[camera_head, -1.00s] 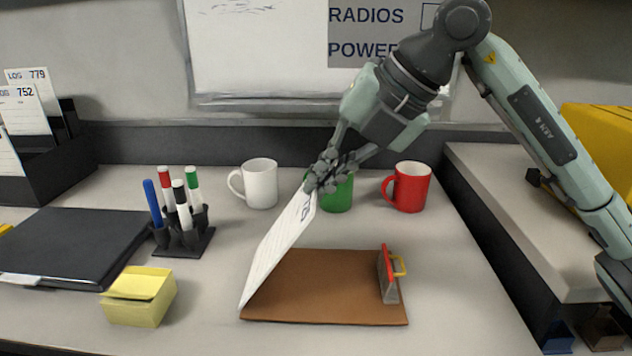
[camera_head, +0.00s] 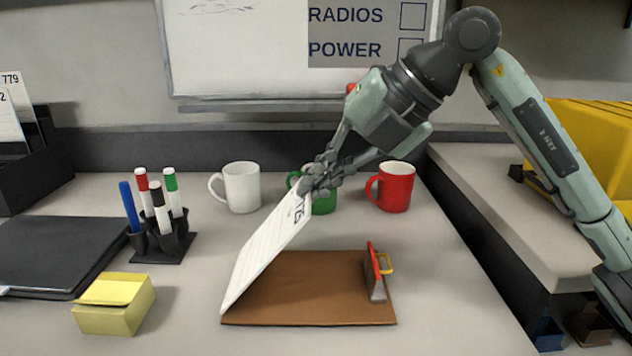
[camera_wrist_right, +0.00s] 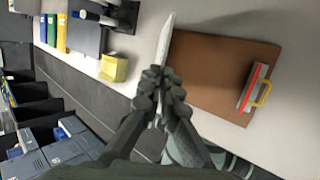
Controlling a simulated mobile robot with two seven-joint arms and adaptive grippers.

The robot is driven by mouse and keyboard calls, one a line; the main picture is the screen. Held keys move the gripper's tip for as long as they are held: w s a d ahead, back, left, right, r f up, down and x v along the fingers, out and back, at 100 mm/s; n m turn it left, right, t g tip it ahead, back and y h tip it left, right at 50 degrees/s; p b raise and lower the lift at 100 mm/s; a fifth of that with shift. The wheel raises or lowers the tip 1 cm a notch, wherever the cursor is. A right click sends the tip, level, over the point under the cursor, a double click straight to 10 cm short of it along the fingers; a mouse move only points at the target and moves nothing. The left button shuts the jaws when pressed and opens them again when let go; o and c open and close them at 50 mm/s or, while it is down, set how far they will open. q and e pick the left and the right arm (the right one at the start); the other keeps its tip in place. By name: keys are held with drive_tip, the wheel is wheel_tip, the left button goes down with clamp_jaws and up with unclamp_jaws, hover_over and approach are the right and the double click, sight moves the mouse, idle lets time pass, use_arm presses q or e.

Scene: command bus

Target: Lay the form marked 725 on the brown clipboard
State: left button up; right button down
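The brown clipboard (camera_head: 310,290) lies flat on the desk, its red and metal clip (camera_head: 376,272) with a yellow loop at the right end. It also shows in the right wrist view (camera_wrist_right: 215,75). My right gripper (camera_head: 318,183) is shut on the upper edge of a white form (camera_head: 268,247). The form slants down to the left, its lower edge at or just above the clipboard's left side. Its printed number is partly hidden by the fingers. In the right wrist view the form (camera_wrist_right: 166,45) shows nearly edge-on between the fingers (camera_wrist_right: 160,98). My left gripper is not in view.
A green mug (camera_head: 324,202) stands behind my right gripper, between a white mug (camera_head: 240,187) and a red mug (camera_head: 394,187). A marker holder (camera_head: 163,240), a yellow note block (camera_head: 114,304) and a black binder (camera_head: 55,252) are at left. Desk right of the clipboard is clear.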

drive_tip(key=c, duration=1.6)
unclamp_jaws()
drive_tip(key=shift+c, duration=0.2)
drive_tip(key=d+r+p, duration=0.3)
drive_tip(key=r+p, duration=0.3)
drive_tip(key=r, duration=0.4)
drive_tip(key=shift+p, duration=0.4)
drive_tip(key=shift+f, duration=0.1)
